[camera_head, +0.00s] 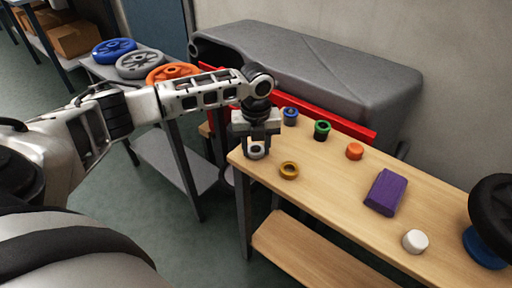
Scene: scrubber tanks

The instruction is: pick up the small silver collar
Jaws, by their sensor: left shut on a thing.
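The small silver collar (256,152) is a short grey-white ring near the left end of the wooden table, in the head view. My left gripper (257,148) points down over it and is shut on it, one finger on each side. The fingers and palm hide part of the collar. I cannot tell whether the collar touches the table top or is slightly above it. My right gripper does not show.
On the table (325,193) stand a gold ring (289,170), a blue collar (290,116), a green-black collar (322,130), an orange piece (354,151), a purple block (386,192) and a white piece (415,241). A grey tank (310,70) stands behind. Wheels lie on a cart at left.

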